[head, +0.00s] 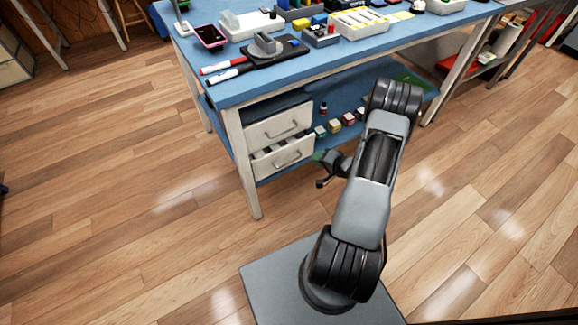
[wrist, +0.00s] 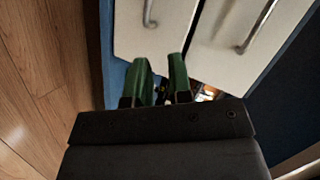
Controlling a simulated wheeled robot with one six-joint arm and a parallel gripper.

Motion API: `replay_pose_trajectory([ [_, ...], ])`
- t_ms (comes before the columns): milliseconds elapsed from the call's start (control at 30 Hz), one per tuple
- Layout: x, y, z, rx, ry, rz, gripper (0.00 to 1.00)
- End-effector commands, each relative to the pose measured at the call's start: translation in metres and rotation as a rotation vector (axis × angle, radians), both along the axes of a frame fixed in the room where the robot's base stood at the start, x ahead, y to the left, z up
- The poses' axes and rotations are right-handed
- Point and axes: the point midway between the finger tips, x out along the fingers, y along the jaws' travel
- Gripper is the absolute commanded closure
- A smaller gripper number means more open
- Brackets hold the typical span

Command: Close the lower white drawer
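The lower white drawer (head: 283,158) is under the blue bench and stands partly pulled out, with some contents showing behind its front. The closed-looking upper white drawer (head: 280,127) is just above it. In the wrist view, the lower drawer front (wrist: 155,28) is at left and the upper drawer front (wrist: 232,45) at right, each with a metal handle. My gripper (head: 320,160) is just right of the lower drawer's front. Its green fingers (wrist: 159,72) are apart with nothing seen between them, overlapping the lower front's edge in view. I cannot tell whether they touch it.
Small boxes (head: 335,126) stand on the lower shelf right of the drawers. A bench leg (head: 243,165) stands left of the drawers. The wooden floor in front is clear.

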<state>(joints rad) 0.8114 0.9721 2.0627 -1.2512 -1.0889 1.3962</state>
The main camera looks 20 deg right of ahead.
Motion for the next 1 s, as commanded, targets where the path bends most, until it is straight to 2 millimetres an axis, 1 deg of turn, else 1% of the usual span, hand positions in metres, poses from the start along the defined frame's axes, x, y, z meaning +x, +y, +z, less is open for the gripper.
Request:
replay_pose_trajectory([
  [33,-0.010,0.003,-0.016,0.090,-0.011,-0.004,0.80],
  [100,-0.021,0.009,-0.026,0.201,-0.032,-0.001,0.80],
  [233,-0.035,0.016,-0.035,0.343,-0.060,0.004,0.80],
  [300,-0.038,0.020,-0.038,0.389,-0.066,0.007,0.80],
  [367,-0.037,0.023,-0.040,0.410,-0.070,0.009,0.80],
  [467,-0.029,0.029,-0.043,0.426,-0.073,0.012,0.80],
  [800,0.026,0.061,-0.056,0.421,-0.074,0.015,0.80],
  [1000,0.053,0.076,-0.062,0.422,-0.074,0.011,0.80],
])
